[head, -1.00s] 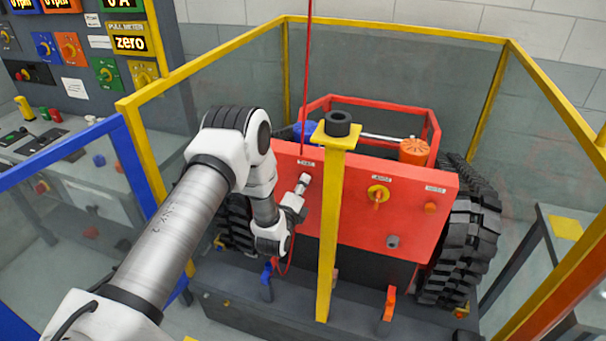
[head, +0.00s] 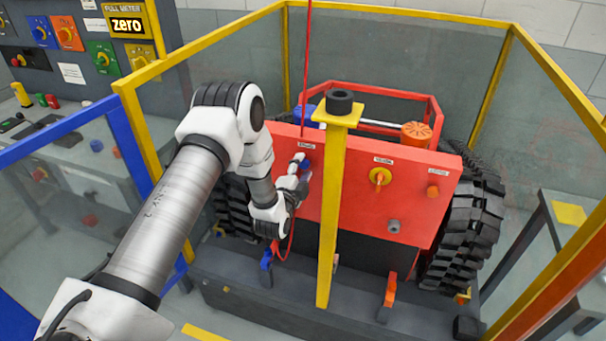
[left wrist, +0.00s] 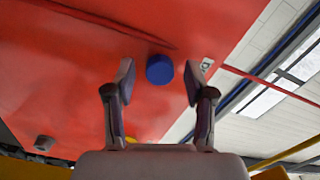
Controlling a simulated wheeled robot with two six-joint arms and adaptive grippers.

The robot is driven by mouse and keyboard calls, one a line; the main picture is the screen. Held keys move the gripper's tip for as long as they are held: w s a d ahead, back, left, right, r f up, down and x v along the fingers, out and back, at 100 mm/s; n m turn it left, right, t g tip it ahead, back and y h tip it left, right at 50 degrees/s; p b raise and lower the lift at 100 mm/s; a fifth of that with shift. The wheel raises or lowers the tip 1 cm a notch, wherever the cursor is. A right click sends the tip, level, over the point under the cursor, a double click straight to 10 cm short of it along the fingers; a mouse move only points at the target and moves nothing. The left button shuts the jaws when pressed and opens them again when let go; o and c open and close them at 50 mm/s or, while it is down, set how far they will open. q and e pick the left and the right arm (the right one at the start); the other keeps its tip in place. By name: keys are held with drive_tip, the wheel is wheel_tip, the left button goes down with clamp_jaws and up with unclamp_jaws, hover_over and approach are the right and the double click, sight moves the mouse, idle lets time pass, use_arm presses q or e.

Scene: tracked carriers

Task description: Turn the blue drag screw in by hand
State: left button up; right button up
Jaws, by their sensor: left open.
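The blue drag screw (left wrist: 160,69) is a round knob on the red front panel (head: 365,190) of the tracked carrier. In the left wrist view it sits between the tips of my left gripper (left wrist: 159,80), with a gap on both sides. The fingers are open and do not touch it. In the head view my left gripper (head: 297,172) is at the panel's left part, beside the yellow post, and a bit of the blue screw shows by its fingertips. How deep the screw sits in the panel cannot be told. My right gripper is out of view.
A yellow post (head: 332,220) stands just right of my left gripper. Yellow-framed clear walls surround the carrier.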

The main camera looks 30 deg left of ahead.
use_arm(q)
drive_tip(key=shift+n, duration=0.5)
drive_tip(key=n+b, duration=0.1)
drive_tip(key=n, duration=0.1)
drive_tip(key=n+b, duration=0.2)
drive_tip(key=n, duration=0.1)
drive_tip(key=n+b, duration=0.1)
drive_tip(key=n, duration=0.1)
drive_tip(key=shift+f, duration=0.35)
drive_tip(key=n+b, duration=0.1)
drive_tip(key=n, duration=0.2)
drive_tip(key=shift+r, duration=0.2)
drive_tip(key=n+b, duration=0.4)
drive_tip(key=n, duration=0.1)
drive_tip(key=n+b, duration=0.2)
drive_tip(key=shift+f+n, duration=0.3)
drive_tip(key=shift+r+n, duration=0.3)
drive_tip(key=shift+n, duration=0.4)
drive_tip(key=shift+w+r, duration=0.1)
drive_tip(key=shift+r, duration=0.05)
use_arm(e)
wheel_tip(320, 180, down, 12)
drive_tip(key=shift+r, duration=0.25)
use_arm(q)
drive_tip(key=shift+r, duration=0.1)
